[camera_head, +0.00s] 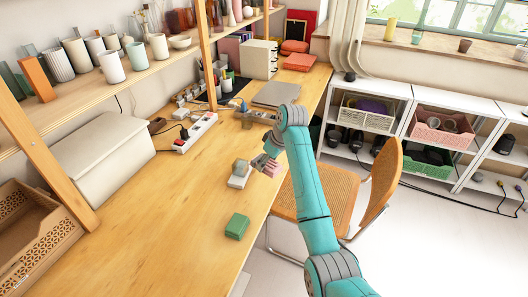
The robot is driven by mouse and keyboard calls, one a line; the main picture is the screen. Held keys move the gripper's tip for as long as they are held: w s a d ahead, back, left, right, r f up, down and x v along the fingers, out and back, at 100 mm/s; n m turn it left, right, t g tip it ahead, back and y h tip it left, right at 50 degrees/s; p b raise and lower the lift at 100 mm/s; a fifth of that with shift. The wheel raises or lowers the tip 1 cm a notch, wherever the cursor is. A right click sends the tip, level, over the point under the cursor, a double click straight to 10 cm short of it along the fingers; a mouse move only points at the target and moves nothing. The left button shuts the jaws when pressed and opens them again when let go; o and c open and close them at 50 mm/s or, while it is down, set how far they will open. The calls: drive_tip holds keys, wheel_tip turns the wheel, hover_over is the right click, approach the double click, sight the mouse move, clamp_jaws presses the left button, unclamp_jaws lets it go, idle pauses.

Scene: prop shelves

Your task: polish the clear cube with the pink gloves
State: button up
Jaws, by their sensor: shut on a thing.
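My teal arm reaches over the wooden desk, and my gripper (266,161) is low near the desk's right edge. It is shut on a small pink bundle (272,169), which looks like the pink gloves; my arm partly hides it. Just left of it, a small greenish, see-through cube (240,167), which looks like the clear cube, sits on a pale block (238,181). The pink bundle is close to the cube; I cannot tell whether they touch.
A green box (237,226) lies on the desk nearer to me. Power strips (196,132) and a grey laptop (276,94) lie farther back. A white lidded box (100,158) stands left. A cane chair (330,196) stands at the right edge. The desk's left middle is clear.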

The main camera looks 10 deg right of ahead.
drive_tip(key=shift+s+d+f, duration=0.2)
drive_tip(key=shift+d+f, duration=0.05)
drive_tip(key=shift+f, duration=0.15)
drive_tip(key=shift+w+f, duration=0.15)
drive_tip(key=shift+f, duration=0.75)
drive_tip(key=shift+s+x, duration=0.1)
drive_tip(key=shift+x, duration=0.6)
drive_tip(key=shift+s+x, duration=0.15)
drive_tip(key=shift+x, duration=0.55)
drive_tip(key=shift+w+a, duration=0.4)
drive_tip(key=shift+w, duration=0.35)
drive_tip(key=shift+w+a, duration=0.15)
drive_tip(key=shift+w, duration=0.05)
drive_tip(key=shift+w, duration=0.1)
drive_tip(key=shift+w+d, duration=0.35)
drive_tip(key=shift+w, duration=0.05)
drive_tip(key=shift+s+a+f, duration=0.1)
drive_tip(key=shift+s, duration=0.05)
